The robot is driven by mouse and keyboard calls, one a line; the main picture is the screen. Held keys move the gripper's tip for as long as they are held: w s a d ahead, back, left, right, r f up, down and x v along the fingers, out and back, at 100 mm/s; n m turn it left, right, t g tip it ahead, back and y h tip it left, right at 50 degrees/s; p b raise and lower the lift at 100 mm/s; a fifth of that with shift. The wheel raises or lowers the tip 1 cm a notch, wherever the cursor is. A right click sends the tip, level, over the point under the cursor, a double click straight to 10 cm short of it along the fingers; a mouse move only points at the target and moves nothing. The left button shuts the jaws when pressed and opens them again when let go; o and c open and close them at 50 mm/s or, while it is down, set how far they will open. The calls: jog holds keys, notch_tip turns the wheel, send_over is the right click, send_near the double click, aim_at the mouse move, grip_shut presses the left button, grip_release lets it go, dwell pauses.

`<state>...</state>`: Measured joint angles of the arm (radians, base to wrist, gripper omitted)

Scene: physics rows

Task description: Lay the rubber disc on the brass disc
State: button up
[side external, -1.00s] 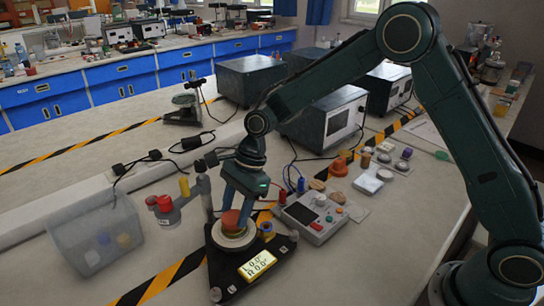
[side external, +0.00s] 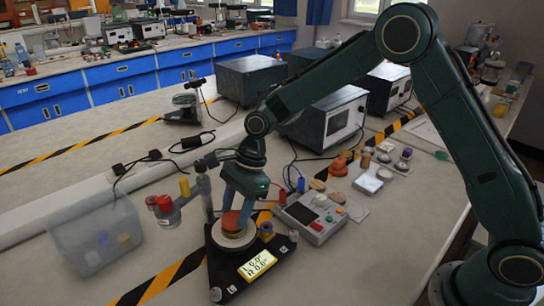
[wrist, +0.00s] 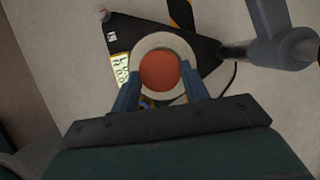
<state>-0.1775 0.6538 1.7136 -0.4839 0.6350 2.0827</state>
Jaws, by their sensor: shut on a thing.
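A red-orange disc, which I take for the rubber disc (side external: 231,219), is between the fingertips of my gripper (side external: 237,211). In the wrist view the same disc (wrist: 160,70) shows face-on between my two blue fingers, and my gripper (wrist: 160,80) is shut on it. Just under it in the side view is a yellowish edge, likely the brass disc (side external: 232,233), on the white round plate (side external: 235,243). The red disc sits very close above it; I cannot tell whether they touch. From the wrist, the red disc hides the brass one.
The plate stands on a black triangular base (side external: 228,288) with a lit display (side external: 257,264). A post with a side arm (side external: 204,190) rises close behind. A clear bin (side external: 95,235) stands left; a grey control box (side external: 311,217) is right.

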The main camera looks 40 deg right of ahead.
jog(key=shift+f, duration=0.45)
dwell(0.6)
jog(key=o, duration=1)
jog(key=shift+o, duration=0.2)
jog(key=shift+r, duration=0.15)
jog(key=shift+r, duration=3.35)
